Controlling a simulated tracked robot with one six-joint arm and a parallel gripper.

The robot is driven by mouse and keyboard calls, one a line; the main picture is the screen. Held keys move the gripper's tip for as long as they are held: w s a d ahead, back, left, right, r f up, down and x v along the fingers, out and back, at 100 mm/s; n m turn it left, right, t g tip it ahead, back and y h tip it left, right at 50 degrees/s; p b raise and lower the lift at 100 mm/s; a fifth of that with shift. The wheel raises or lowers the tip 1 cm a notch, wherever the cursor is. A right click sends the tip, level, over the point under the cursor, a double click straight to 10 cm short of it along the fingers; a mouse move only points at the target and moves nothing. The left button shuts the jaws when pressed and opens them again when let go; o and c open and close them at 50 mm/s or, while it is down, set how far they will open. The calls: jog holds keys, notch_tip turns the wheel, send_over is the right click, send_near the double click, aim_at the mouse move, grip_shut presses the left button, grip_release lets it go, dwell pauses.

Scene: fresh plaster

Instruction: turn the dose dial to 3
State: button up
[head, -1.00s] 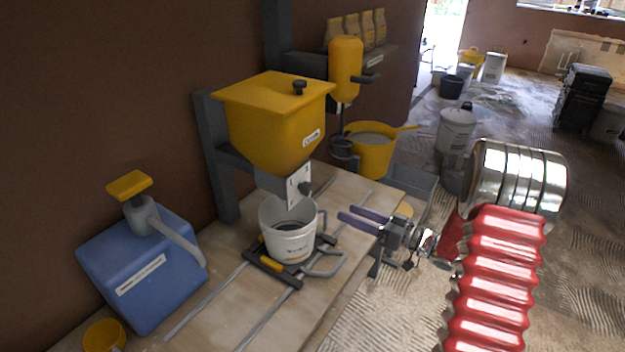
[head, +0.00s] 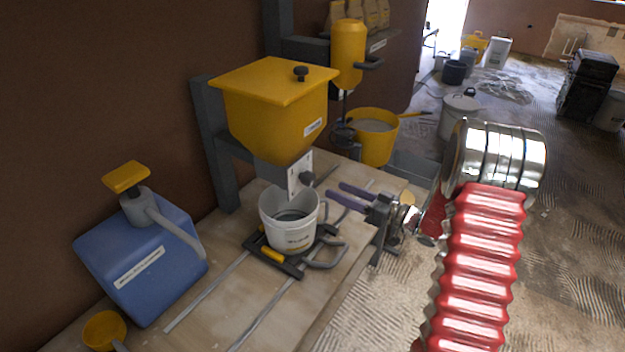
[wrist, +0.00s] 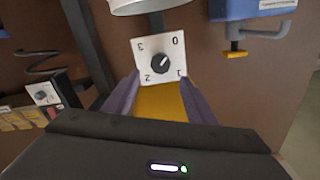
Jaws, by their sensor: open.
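The dose dial is a black knob on a white plate (head: 296,182) under the yellow hopper (head: 268,120). In the wrist view, which is upside down, the dial knob (wrist: 159,64) is in the middle of the plate, with 0, 1, 2 and 3 around it. Its white mark seems to point up and right, towards the 0. My gripper (head: 335,191) is open and empty, to the right of the dial in the head view. In the wrist view its purple fingers (wrist: 160,81) point at the plate, apart from the knob, which lies between their lines.
A white bucket (head: 290,235) stands on a black holder (head: 275,262) below the dial. A blue box with a pump (head: 140,260) stands left on the bench. A yellow bucket (head: 372,145) is behind my gripper. The bench front (head: 250,310) is mostly bare.

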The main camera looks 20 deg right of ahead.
aim_at(313, 180)
jog(key=x, duration=1)
jog(key=shift+w+a, duration=0.15)
jog(key=shift+a, duration=0.05)
jog(key=c, duration=1)
